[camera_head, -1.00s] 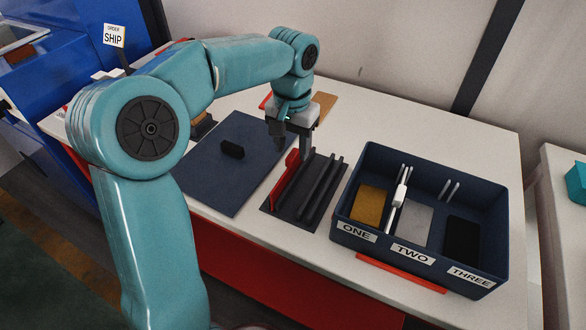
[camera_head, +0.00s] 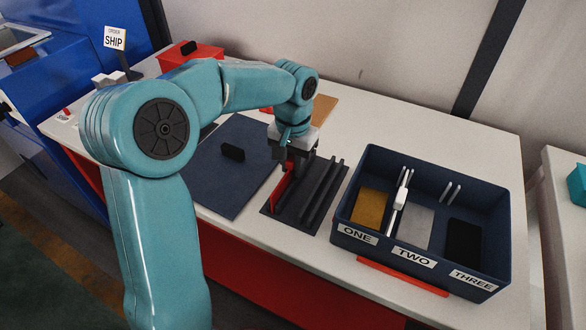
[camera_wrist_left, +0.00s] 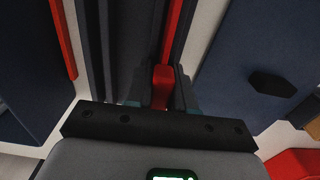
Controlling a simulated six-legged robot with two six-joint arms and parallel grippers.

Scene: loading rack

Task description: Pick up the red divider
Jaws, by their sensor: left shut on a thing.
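The red divider (camera_head: 281,190) stands on edge at the left side of the dark slotted rack (camera_head: 305,213). My left gripper (camera_head: 293,168) points down and is shut on the divider's upper far part. In the left wrist view, the red divider (camera_wrist_left: 162,85) sits between the fingers of my left gripper (camera_wrist_left: 160,100), with its long strip running away along the rack. The fingers partly hide it in the head view, and I cannot tell whether its lower edge is clear of the rack. My right gripper is not in view.
A blue box (camera_head: 345,215) labelled ONE, TWO and THREE stands right of the rack, with a white divider (camera_head: 400,197) inside. Left is a dark mat (camera_head: 225,185) bearing a small black block (camera_head: 232,152). A red box (camera_head: 190,55) stands at the back left.

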